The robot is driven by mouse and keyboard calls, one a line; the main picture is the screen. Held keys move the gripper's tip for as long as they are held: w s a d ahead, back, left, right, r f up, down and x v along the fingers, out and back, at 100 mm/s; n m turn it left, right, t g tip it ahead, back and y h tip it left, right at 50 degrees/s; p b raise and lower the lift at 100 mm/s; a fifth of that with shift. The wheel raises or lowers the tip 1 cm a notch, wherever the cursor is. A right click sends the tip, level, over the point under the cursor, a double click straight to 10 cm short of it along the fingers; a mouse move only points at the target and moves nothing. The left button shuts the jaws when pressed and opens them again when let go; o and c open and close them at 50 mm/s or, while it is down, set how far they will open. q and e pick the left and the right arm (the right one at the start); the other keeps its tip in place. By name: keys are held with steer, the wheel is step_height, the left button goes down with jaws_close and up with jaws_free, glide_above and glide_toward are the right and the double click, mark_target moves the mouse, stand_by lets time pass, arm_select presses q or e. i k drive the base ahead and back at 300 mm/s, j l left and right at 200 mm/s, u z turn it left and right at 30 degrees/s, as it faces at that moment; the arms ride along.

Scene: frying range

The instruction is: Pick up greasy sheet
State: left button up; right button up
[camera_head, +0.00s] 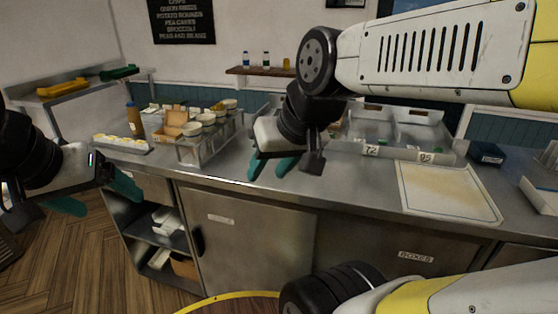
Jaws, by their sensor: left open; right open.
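The greasy sheet (447,192) is a pale sheet with a tan, stained-looking middle. It lies flat on the right part of the steel counter, and all of it appears visible. My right gripper (267,174) has teal fingers, is open and empty, and hangs over the counter's front edge, well left of the sheet. My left gripper (108,203) is open and empty at the far left, in front of the counter's left end and far from the sheet.
The steel counter (345,190) is bare between my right gripper and the sheet. Trays with number tags (371,150) stand behind. A dark blue box (487,153) is right of them. A clear rack with cups (210,145) and a brown bottle (134,120) stand left.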

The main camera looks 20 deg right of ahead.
mark_target(451, 194)
steer(key=z, duration=2.15)
steer(key=i+z, duration=0.3)
steer(key=i, duration=0.25)
steer(key=i+j+z, duration=0.25)
steer(key=i, duration=0.3)
steer(key=l, duration=0.1)
